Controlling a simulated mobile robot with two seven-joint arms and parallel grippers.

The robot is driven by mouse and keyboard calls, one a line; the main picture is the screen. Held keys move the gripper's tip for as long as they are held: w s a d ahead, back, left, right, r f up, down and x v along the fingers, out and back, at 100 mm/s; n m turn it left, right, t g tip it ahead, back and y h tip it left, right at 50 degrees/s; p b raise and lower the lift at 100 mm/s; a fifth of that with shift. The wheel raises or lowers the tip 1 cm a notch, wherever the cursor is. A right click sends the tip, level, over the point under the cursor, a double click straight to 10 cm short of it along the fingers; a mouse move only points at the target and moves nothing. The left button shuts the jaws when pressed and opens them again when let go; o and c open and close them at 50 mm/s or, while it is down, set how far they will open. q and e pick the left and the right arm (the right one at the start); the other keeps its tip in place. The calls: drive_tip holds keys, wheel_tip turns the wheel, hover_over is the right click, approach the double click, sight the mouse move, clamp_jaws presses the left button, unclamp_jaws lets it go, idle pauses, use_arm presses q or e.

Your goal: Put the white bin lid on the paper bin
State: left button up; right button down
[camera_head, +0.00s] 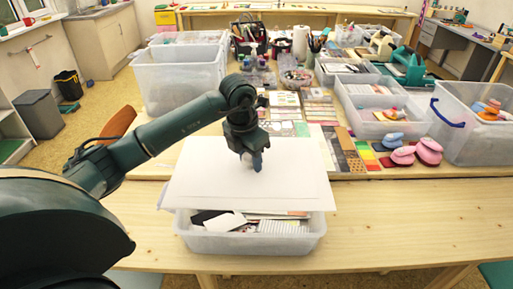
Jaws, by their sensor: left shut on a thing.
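The white bin lid (285,187) is a wide flat sheet over the paper bin (251,243). It covers the bin's rear, and its front edge lies near the bin's top. The bin is a translucent tub on the near table, with papers and cards showing at its open front. My left gripper (252,165) points down at the middle of the lid and is shut on it. I cannot tell whether the lid touches the bin's rim. My right gripper is not in view.
Behind the lid lie paper samples (290,115) and colored sheets. Pink stamp pads (428,151) and a clear crate (470,125) stand at the right. A tall clear bin (180,80) stands at the back left. The near table (420,225) is bare to the right of the paper bin.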

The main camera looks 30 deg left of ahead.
sight(249, 170)
use_arm(q)
drive_tip(key=shift+s+f+b, duration=0.15)
drive_tip(key=shift+f+b, duration=0.35)
drive_tip(key=shift+f, duration=0.2)
wheel_tip(249, 170, down, 5)
drive_tip(key=b, duration=0.3)
drive_tip(key=shift+f+b, duration=0.75)
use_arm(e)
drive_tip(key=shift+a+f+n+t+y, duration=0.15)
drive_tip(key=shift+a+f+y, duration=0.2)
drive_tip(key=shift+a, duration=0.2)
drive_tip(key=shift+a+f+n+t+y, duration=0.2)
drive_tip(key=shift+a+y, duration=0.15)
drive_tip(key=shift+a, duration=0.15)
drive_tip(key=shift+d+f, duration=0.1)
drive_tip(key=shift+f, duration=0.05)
use_arm(q)
drive_tip(key=shift+f+b, duration=0.55)
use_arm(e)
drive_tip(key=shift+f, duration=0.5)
use_arm(q)
drive_tip(key=o, duration=1.2)
